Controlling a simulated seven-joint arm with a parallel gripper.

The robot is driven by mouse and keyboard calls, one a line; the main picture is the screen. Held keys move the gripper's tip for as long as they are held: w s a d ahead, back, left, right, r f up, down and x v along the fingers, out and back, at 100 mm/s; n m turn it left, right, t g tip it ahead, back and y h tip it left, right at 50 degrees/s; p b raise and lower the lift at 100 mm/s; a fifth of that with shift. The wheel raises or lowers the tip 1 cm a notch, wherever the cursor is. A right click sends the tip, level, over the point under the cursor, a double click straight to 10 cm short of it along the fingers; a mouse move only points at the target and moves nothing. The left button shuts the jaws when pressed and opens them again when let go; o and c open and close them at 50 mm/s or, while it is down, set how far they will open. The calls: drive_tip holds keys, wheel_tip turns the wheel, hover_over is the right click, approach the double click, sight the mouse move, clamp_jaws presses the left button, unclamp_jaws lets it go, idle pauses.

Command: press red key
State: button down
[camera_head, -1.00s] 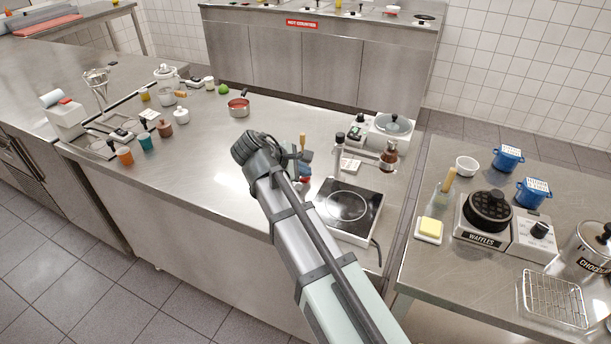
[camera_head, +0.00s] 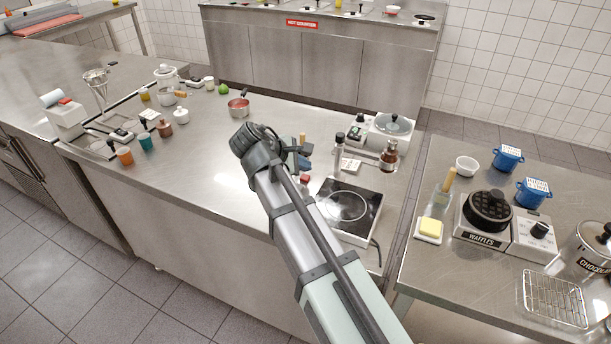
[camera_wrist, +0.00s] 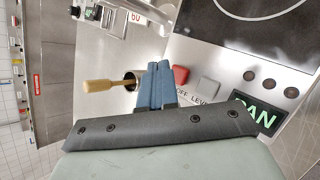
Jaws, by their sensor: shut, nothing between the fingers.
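The red key (camera_wrist: 180,75) is a small square block on the metal panel of the cooktop (camera_wrist: 270,60), beside a grey key (camera_wrist: 208,88); labels near them read "OFF" and "LEVEL". In the head view, red shows at the cooktop's left edge, just below my gripper (camera_head: 304,160). My gripper's blue fingers (camera_wrist: 158,67) are shut and empty.
A metal container with a wooden handle (camera_wrist: 103,86) stands left of the fingers in the wrist view. A green-lit display (camera_wrist: 258,117) and several dark knobs lie right of the keys. A dark-topped bottle (camera_head: 339,152) stands behind the cooktop. Open counter (camera_head: 205,165) lies to the left.

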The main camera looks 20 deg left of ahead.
sight(303, 178)
wheel_tip(303, 178, up, 6)
drive_tip(key=shift+f, duration=0.15)
idle(0.5)
drive_tip(key=c, duration=1.8)
unclamp_jaws()
idle(0.7)
